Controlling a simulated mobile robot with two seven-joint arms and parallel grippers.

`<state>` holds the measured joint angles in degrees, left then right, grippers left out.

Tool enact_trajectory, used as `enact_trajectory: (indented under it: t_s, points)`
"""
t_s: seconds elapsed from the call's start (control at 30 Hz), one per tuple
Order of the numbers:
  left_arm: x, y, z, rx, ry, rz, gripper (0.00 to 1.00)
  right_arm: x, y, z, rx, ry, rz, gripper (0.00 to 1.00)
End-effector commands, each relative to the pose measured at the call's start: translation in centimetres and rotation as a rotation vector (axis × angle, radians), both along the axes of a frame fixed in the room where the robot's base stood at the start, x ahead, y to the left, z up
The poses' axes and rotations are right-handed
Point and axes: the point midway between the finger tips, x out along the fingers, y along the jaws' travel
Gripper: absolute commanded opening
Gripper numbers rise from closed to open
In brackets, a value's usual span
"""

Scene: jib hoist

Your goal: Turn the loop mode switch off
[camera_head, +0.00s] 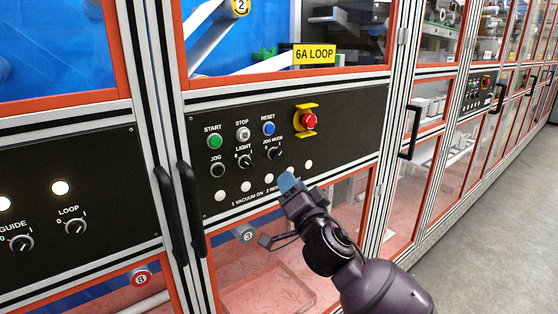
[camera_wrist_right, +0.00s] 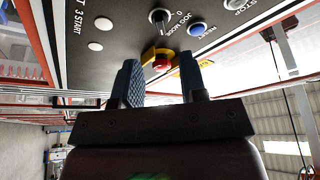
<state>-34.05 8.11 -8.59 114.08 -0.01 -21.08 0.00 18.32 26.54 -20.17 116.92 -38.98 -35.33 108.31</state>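The loop switch (camera_head: 75,228) is a black rotary knob labelled LOOP on the left black panel. A 0 mark is at its upper left; its exact pointer direction is too small to tell. My right gripper (camera_head: 288,182) is at the lower edge of the right-hand panel, well to the right of the loop switch. In the right wrist view its two blue fingers (camera_wrist_right: 158,82) stand apart with nothing between them, so it is open. The loop switch does not show in that view. My left gripper is not in view.
The guide knob (camera_head: 21,243) sits left of the loop switch. Two black door handles (camera_head: 178,215) stand between the panels. The right panel has the jog mode knob (camera_head: 273,153), which also shows in the wrist view (camera_wrist_right: 159,17), and a red emergency button (camera_head: 309,121).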

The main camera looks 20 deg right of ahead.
Motion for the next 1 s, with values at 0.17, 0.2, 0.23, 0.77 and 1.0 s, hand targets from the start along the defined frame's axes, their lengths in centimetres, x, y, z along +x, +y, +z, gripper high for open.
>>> enact_trajectory:
  t_s: [0.17, 0.2, 0.23, 0.77, 1.0]
  points:
    - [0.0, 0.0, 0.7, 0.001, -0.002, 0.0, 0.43, 2.9, 0.2, 1.2, -0.005, -0.004, -0.001, 0.39]
    - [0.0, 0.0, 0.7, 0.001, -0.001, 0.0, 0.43, 3.6, 0.2, 1.3, -0.006, -0.003, -0.002, 0.39]
    - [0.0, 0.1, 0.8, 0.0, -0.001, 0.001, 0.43, 4.1, 0.2, 1.5, -0.005, -0.002, -0.001, 0.39]
    - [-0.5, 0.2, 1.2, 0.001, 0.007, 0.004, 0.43, 8.5, 0.5, 2.4, -0.003, 0.0, -0.001, 0.39]
    - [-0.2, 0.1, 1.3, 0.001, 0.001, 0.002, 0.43, 8.5, 0.5, 2.4, -0.003, 0.0, -0.001, 0.36]
